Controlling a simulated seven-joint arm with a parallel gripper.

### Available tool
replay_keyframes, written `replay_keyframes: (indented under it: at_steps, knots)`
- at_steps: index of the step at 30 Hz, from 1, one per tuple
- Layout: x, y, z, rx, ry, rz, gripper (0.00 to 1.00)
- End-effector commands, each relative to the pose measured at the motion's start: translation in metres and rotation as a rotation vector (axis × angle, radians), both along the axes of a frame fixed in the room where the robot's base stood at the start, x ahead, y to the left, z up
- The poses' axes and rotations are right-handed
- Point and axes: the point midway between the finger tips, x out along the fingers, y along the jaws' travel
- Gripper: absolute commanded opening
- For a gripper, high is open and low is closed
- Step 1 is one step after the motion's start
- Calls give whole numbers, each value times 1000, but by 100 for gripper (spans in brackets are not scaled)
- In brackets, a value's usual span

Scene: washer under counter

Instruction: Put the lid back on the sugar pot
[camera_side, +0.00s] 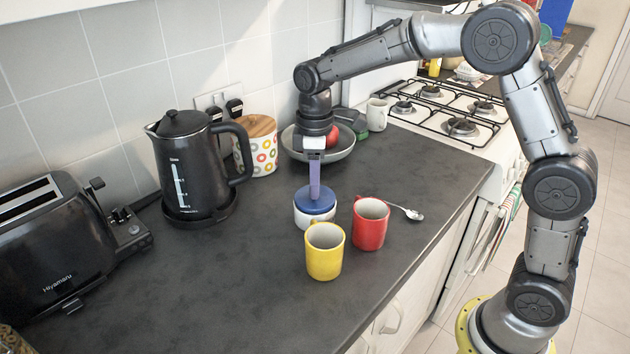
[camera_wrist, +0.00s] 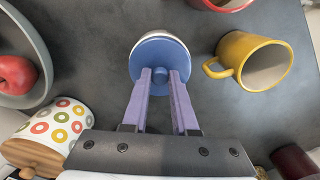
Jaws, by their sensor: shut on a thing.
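My gripper (camera_side: 314,192) points straight down, its purple fingers shut on the knob of the round blue lid (camera_side: 315,203). The wrist view shows the lid (camera_wrist: 157,58) level, with its knob between the two fingertips (camera_wrist: 159,74). The small white sugar pot (camera_side: 315,219) stands on the dark counter directly under the lid. In the wrist view a sliver of the white pot (camera_wrist: 160,34) shows past the lid's far edge. The lid is at the pot's mouth, hiding the opening; I cannot tell whether it is fully seated.
A yellow mug (camera_side: 324,255) and a red mug (camera_side: 370,227) stand close in front and to the right. A spoon (camera_side: 408,212) lies beyond. A kettle (camera_side: 190,170), patterned canister (camera_side: 258,152) and grey bowl (camera_side: 336,153) stand behind. Counter near the toaster (camera_side: 62,245) is clear.

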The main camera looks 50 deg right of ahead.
Motion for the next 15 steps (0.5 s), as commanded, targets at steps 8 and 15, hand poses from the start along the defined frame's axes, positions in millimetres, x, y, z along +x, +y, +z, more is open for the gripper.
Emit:
replay_keyframes:
  at_steps: [8,15]
  knots:
    - [0,0,0,0,0,0,0]
    - [0,0,0,0,0,0,37]
